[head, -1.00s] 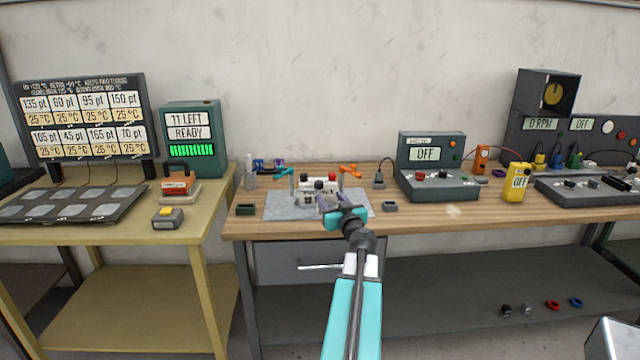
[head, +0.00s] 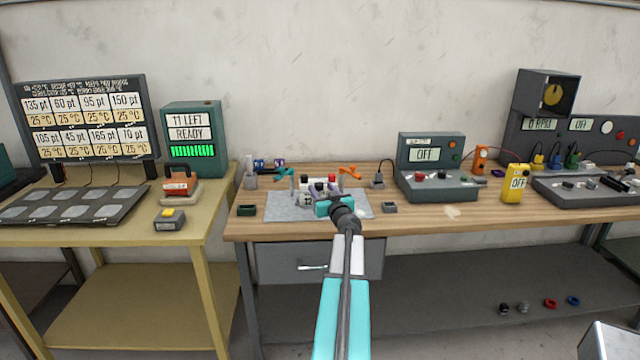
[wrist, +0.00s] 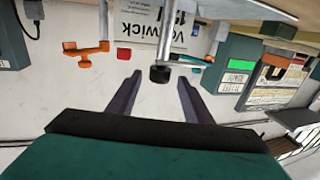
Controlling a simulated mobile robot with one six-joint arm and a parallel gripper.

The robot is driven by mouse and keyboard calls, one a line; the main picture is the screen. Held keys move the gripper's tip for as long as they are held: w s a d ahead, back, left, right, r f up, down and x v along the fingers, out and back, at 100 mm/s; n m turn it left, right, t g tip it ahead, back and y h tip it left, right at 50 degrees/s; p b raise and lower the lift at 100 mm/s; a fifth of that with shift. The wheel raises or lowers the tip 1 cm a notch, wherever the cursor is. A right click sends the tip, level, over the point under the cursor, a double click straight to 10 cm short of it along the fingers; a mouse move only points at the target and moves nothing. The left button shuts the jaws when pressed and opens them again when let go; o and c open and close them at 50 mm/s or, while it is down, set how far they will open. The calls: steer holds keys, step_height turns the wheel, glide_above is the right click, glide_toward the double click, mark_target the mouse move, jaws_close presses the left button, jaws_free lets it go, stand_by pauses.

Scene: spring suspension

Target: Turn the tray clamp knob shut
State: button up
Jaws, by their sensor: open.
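A small white tray unit (head: 307,198) with dark and red knobs on top stands on the grey mat (head: 280,212). My gripper (head: 320,188) is over its front right side in the head view. In the wrist view, which looks upside down, my gripper (wrist: 157,80) has two purple fingers apart. A black knob (wrist: 160,73) on a grey rod shows between and just beyond the fingertips, with no clear contact. I cannot tell for sure that it is the clamp knob. My gripper hides part of the unit.
An orange clamp (head: 350,172) and a teal clamp (head: 284,174) stand behind the unit. A dark green block (head: 246,210) and a grey block (head: 390,207) lie beside the mat. A grey instrument reading OFF (head: 430,185) stands to the right.

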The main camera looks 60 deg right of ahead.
mark_target(320, 187)
steer(key=shift+p+x, duration=0.55)
steer(key=shift+x, duration=1.35)
